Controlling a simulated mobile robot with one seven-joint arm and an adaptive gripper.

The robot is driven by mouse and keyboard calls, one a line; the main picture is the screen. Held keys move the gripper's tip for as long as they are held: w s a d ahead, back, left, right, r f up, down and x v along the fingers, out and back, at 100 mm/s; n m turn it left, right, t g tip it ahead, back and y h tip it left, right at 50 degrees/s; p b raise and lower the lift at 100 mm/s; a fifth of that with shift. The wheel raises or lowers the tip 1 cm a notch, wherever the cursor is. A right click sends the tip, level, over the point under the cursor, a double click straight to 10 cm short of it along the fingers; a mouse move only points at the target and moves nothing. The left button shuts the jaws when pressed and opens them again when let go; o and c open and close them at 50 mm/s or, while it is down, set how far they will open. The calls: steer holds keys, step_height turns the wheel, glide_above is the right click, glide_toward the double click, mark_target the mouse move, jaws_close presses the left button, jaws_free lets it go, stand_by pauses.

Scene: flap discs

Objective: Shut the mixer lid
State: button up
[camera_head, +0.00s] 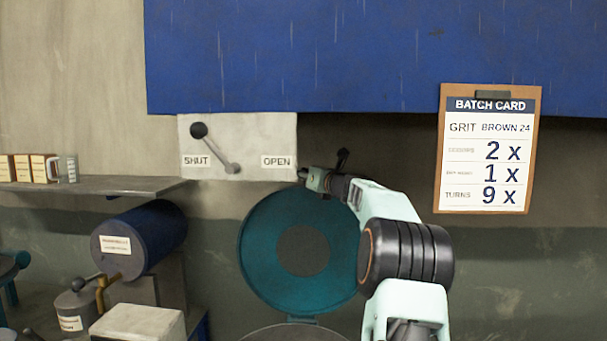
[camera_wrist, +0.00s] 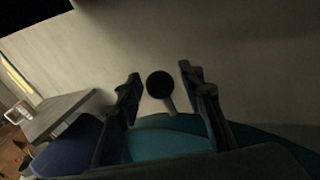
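The mixer lid (camera_head: 262,249) is a round teal disc with a grey centre, standing raised and open against the wall above the mixer rim (camera_head: 293,333). Its lower edge meets a hinge. In the wrist view the lid (camera_wrist: 165,145) fills the bottom. A black ball knob (camera_wrist: 160,85) on a short grey stem rises in front of the lid's edge there; the head view does not show it clearly. My gripper (camera_head: 304,174) is at the lid's top edge. In the wrist view its fingers (camera_wrist: 163,92) are apart, one on each side of the knob, with gaps; contact is not visible.
A wall plate marked SHUT and OPEN (camera_head: 270,135) carries a lever whose dark knob (camera_head: 198,130) is above SHUT. A shelf (camera_head: 110,185) with small boxes and a blue drum (camera_head: 150,235) stand left. A batch card (camera_head: 487,150) hangs right.

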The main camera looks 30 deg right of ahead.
jaws_close()
